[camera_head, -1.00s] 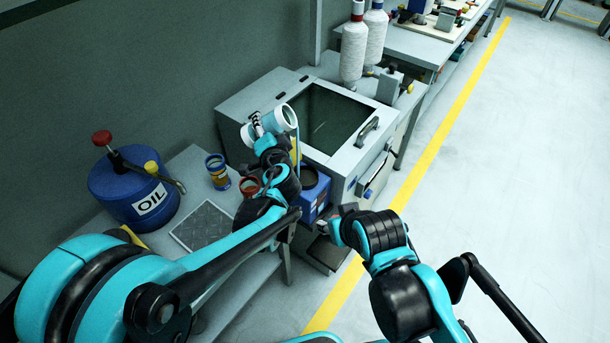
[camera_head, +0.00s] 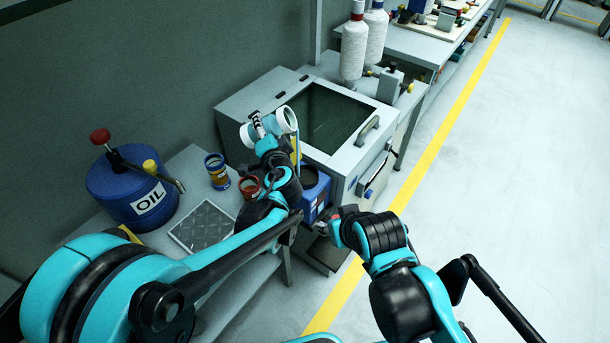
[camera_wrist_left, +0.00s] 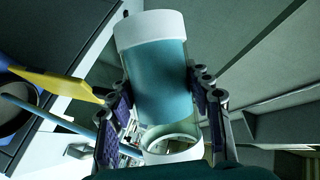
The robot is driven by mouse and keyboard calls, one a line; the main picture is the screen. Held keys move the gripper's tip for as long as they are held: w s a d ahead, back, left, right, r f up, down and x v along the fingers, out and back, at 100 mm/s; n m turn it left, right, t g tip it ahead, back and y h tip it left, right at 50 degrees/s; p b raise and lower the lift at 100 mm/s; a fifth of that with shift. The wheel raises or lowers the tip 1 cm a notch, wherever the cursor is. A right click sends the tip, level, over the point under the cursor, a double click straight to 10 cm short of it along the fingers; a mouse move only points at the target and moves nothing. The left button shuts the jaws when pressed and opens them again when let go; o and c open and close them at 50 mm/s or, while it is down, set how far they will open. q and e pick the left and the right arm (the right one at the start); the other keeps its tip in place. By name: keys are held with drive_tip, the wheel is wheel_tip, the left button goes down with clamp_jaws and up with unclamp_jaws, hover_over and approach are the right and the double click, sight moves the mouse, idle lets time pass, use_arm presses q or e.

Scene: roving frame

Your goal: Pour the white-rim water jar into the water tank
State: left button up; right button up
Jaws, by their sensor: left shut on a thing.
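My left gripper (camera_head: 258,130) is shut around the white-rim jar (camera_head: 270,126) and holds it raised and tipped onto its side. In the left wrist view the jar (camera_wrist_left: 160,80) sits between both fingers (camera_wrist_left: 158,100), with white bands at its ends and blue-green contents. The blue open-topped container (camera_head: 317,190), which I take for the water tank, stands lower and to the right, partly hidden by my left arm. No stream of water shows. My right gripper (camera_head: 330,228) is low, near that container; its fingers are too small to read.
A grey cabinet with a dark window (camera_head: 325,118) stands just behind the jar. A blue-rim jar (camera_head: 217,171), a red-rim jar (camera_head: 249,187) and a blue oil can (camera_head: 133,190) stand on the left table. The floor at right (camera_head: 500,190) is clear.

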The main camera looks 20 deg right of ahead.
use_arm(q)
drive_tip(key=shift+f+m+b, duration=0.3)
drive_tip(key=shift+f+b, duration=0.2)
drive_tip(key=shift+b, duration=0.05)
idle(0.7)
drive_tip(key=shift+m+t+y+b, duration=0.3)
drive_tip(key=shift+m+t+b, duration=0.2)
drive_tip(key=shift+m+b, duration=0.2)
drive_tip(key=shift+c, duration=0.2)
idle(1.9)
